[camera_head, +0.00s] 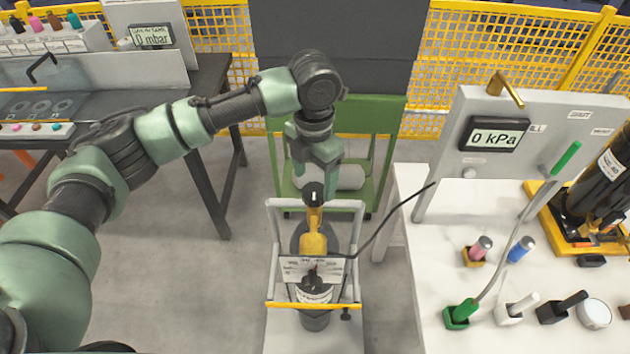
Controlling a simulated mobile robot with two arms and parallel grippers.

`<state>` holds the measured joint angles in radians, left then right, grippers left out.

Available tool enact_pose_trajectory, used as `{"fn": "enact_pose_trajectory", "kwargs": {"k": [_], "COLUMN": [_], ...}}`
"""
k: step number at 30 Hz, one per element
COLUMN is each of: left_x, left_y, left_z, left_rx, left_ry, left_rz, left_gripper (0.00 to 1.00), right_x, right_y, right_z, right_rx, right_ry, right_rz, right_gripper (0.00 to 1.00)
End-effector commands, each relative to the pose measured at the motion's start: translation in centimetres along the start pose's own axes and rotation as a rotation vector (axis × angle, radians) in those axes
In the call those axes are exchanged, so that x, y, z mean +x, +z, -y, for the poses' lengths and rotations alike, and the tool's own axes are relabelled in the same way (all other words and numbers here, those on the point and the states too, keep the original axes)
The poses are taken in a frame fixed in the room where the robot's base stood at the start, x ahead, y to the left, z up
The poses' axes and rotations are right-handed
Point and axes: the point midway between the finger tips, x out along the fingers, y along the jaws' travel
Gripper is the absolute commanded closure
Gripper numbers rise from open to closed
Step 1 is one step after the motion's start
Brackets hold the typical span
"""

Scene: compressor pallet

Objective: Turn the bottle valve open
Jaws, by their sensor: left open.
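The gas bottle (316,318) stands upright in a white frame in the lower middle of the head view. A yellow part (314,243) rises above it, and a small white plate with lettering (312,268) sits in front. The bottle valve itself is hard to make out; the gripper and the plate partly cover that spot. My left gripper (314,205) points down from above at the top of the yellow part. It is open; its fingers are small here, and I cannot tell whether they touch anything. My right gripper is not in view.
A grey panel with a 0 kPa display (494,134) stands on the white table (405,180) at right, with several coloured-handled tools (462,312) in holders. A black hose (385,222) runs from the bottle towards it. A yellow bar (313,305) crosses the frame's front.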

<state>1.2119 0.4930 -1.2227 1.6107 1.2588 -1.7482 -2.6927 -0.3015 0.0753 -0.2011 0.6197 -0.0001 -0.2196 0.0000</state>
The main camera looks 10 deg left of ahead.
Motion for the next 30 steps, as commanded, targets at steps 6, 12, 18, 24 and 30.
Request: {"fn": "enact_pose_trajectory", "kwargs": {"k": [6,12,18,24,30], "left_x": [2.7,3.7,3.7,3.6,3.6], "left_y": [0.0,0.0,0.0,0.0,0.0], "left_z": [0.0,0.0,0.0,0.0,0.0], "left_rx": [0.000,0.001,0.001,0.001,-0.009], "left_ry": [-0.001,0.001,0.001,0.000,0.000], "left_rz": [0.000,0.001,0.002,0.002,0.002], "left_gripper": [0.29,0.29,0.35,0.90,0.91], "right_x": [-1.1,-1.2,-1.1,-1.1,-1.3], "right_y": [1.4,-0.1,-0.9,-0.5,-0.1], "right_z": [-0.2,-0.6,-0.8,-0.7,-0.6], "right_rx": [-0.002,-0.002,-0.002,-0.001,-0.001], "right_ry": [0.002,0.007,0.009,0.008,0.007], "right_rz": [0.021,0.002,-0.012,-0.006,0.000], "right_gripper": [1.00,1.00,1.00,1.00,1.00]}}
